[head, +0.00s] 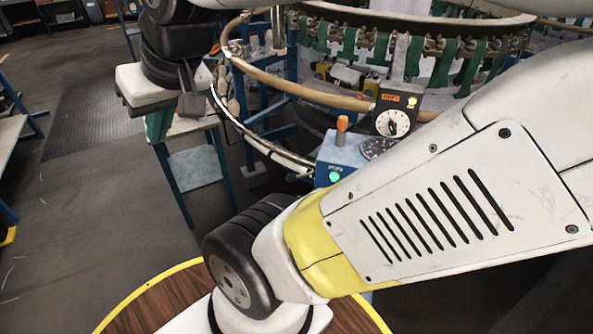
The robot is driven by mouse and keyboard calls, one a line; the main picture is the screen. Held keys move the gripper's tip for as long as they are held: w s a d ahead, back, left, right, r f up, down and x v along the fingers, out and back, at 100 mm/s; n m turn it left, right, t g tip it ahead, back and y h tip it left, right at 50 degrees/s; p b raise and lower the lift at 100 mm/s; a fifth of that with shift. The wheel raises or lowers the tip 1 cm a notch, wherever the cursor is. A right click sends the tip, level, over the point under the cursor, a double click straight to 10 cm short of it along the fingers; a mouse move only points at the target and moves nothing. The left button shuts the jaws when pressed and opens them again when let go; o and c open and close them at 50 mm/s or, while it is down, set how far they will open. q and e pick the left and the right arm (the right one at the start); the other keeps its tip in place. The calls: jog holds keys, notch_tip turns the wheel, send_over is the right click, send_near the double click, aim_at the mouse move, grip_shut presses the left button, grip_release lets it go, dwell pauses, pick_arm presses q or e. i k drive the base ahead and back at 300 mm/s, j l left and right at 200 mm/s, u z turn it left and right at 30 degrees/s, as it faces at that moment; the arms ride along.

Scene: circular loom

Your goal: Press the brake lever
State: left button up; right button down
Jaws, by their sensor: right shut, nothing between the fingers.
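A small lever with an orange handle (342,124) stands upright on a blue control box (345,152); I take it for the brake lever. The box carries a lit green button (335,176) and a dark round gauge (378,148), partly hidden by my right arm. My right gripper (192,100), with a white body and dark fingers, is shut and empty at the upper left. It is well to the left of the lever, apart from it, beside the loom's ring. My left gripper is not in view.
The circular loom (290,92) with its tan ring and green straps fills the upper middle. A small blue-legged stand (193,165) is below the gripper. Open floor (90,230) lies left.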

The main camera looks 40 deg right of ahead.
aim_at(292, 177)
jog(key=k+l, duration=0.2)
jog(key=k, duration=0.2)
jog(key=k+l, duration=0.25)
jog(key=k, duration=0.2)
jog(key=j+z, duration=0.05)
